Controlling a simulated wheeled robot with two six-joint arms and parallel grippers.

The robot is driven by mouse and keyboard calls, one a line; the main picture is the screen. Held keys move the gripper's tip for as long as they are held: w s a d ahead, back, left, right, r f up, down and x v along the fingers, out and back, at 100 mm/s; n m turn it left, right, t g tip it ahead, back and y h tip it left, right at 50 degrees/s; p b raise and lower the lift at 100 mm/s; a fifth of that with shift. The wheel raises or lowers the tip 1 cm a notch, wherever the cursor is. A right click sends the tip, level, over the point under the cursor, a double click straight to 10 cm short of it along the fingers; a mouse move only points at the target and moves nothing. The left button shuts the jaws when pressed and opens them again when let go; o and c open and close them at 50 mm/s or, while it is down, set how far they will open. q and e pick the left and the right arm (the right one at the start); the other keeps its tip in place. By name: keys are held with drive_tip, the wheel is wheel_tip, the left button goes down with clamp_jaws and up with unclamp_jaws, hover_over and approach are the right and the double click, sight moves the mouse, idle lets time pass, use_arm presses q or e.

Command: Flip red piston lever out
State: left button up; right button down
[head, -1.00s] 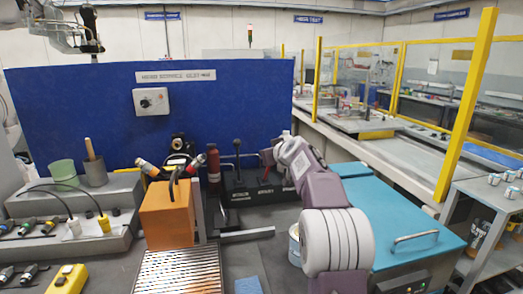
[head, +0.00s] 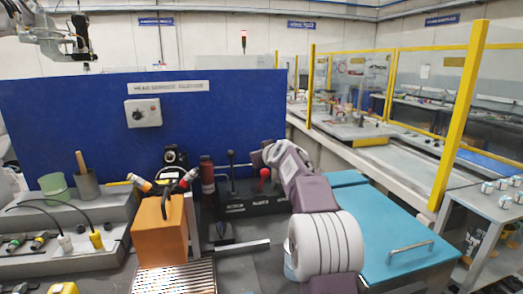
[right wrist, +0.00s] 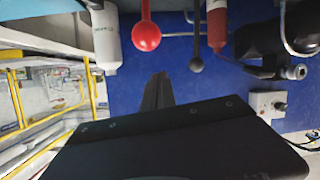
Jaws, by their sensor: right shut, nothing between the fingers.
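The red lever (head: 263,174) has a ball knob and stands on a dark lever box (head: 236,200) at the back of the bench. In the right wrist view, which appears upside down, its red knob (right wrist: 147,37) hangs near the top, left of a black-knobbed lever (right wrist: 196,65). The black-knobbed lever also shows in the head view (head: 231,156). My right gripper (right wrist: 158,90) is shut and empty, apart from the red knob in the picture. In the head view my right arm's end is beside the red lever, its fingers hard to make out. My left gripper is out of view.
An orange block (head: 160,232) with cables stands left of the lever box. A red cylinder (head: 207,177) is just left of the levers. A teal case (head: 385,230) lies to the right. A blue panel (head: 70,130) closes off the back.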

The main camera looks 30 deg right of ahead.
drive_tip(key=shift+s+b, duration=0.55)
drive_tip(key=shift+s, duration=0.25)
drive_tip(key=r+v, duration=0.1)
drive_tip(key=v, duration=0.7)
drive_tip(key=shift+a+b, duration=0.25)
drive_tip(key=shift+b, duration=0.2)
drive_tip(key=shift+w+d, duration=0.1)
drive_tip(key=shift+r, duration=0.1)
